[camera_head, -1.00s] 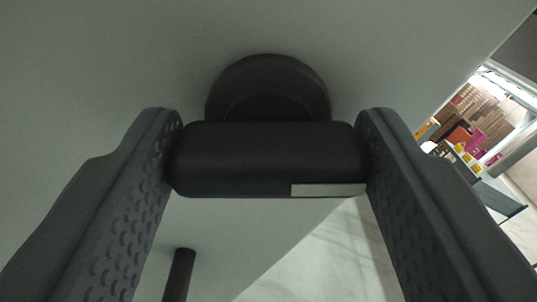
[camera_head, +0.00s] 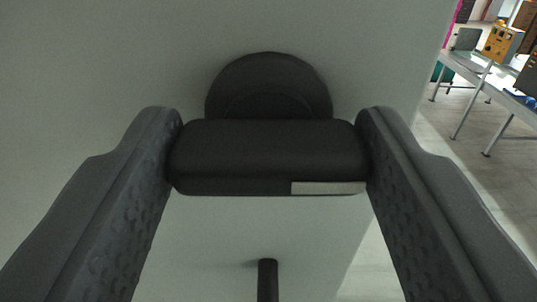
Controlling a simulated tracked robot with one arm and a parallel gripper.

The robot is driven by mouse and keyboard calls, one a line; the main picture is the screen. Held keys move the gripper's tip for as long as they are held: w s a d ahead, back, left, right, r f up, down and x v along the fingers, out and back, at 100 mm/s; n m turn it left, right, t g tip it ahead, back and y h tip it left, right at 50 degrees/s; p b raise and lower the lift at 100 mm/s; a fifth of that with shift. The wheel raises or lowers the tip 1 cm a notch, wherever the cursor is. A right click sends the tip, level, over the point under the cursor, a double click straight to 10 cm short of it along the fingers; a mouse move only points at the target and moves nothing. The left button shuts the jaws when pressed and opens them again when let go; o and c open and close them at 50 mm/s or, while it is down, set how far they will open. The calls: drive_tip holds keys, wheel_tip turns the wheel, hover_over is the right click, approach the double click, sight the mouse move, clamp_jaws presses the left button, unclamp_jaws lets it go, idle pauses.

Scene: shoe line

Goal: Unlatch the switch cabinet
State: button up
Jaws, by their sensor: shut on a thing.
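The switch cabinet (camera_head: 110,60) shows as a plain grey-green face that fills most of the view. A black latch handle (camera_head: 250,150) with a light strip on its lower right sits in front of a round black base (camera_head: 270,85) on that face. My gripper (camera_head: 270,155) is shut on the handle, with one ridged finger against each end of it. A black rod-like part (camera_head: 268,280) stands out from the cabinet below the handle. Part of the round base is hidden behind the handle.
The cabinet's edge runs down the right side. Beyond it lies a pale floor (camera_head: 455,200). A table (camera_head: 480,75) with thin legs stands at the upper right, with a yellow-orange box (camera_head: 502,42) on it.

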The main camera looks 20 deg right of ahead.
drive_tip(key=shift+a, duration=0.1)
idle(0.5)
drive_tip(key=o, duration=1)
drive_tip(key=b+v, duration=0.5)
drive_tip(key=v, duration=0.8)
drive_tip(key=shift+s+a, duration=0.1)
drive_tip(key=shift+s, duration=0.25)
